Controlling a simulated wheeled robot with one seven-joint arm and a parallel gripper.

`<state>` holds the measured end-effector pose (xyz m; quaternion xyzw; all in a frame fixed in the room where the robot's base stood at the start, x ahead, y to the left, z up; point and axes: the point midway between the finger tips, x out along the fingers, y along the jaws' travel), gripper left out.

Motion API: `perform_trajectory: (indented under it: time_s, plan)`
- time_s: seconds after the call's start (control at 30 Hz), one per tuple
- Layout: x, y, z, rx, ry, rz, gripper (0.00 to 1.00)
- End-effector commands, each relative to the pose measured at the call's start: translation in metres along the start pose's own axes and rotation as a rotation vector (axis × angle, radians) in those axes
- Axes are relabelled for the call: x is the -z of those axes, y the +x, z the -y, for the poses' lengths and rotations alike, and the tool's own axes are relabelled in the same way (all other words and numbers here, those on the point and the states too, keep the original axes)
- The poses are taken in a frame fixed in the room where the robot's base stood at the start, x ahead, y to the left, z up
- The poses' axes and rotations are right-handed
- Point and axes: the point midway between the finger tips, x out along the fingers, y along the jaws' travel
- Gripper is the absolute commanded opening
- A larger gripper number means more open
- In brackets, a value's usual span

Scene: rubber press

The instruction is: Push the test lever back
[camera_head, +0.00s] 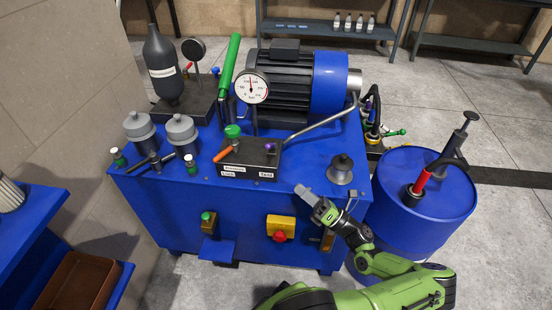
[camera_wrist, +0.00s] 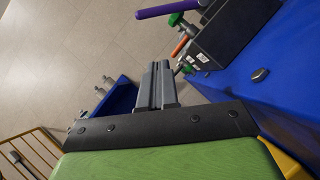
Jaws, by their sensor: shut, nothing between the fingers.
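The black control box (camera_head: 254,158) on the blue press carries labels that seem to read Pressure, Lock and Test. A lever with a purple end (camera_head: 270,147) stands above the Test label; its purple handle (camera_wrist: 167,9) shows long at the top of the wrist view. An orange-handled lever (camera_head: 223,155) is at the Lock side, seen also in the wrist view (camera_wrist: 180,46). A green knob (camera_head: 232,131) stands behind. My gripper (camera_head: 304,191) is shut and empty, at the press's front edge, right of and nearer than the box, touching no lever. Its fingers (camera_wrist: 155,80) lie together in the wrist view.
A dark cone-shaped part (camera_head: 341,170) stands just right of my gripper on the press top. A bent grey pipe (camera_head: 318,124) and gauge (camera_head: 252,87) are behind the box. A yellow-and-red stop button (camera_head: 281,228) is on the front. A blue drum (camera_head: 418,205) stands right.

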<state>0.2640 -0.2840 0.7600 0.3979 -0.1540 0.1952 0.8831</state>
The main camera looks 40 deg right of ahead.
Motion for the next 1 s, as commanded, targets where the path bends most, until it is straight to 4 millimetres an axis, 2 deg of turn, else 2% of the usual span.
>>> perform_trajectory:
  time_s: [0.43, 0.53, 0.7, 1.0]
  plan:
    - [0.002, 0.095, 0.000, -0.004, 0.000, -0.006, 0.00]
    - [-0.013, 0.106, 0.000, -0.002, -0.004, -0.004, 0.00]
    - [-0.025, 0.118, 0.000, 0.000, 0.000, -0.004, 0.00]
    - [-0.027, 0.119, 0.000, 0.000, 0.000, -0.003, 0.00]
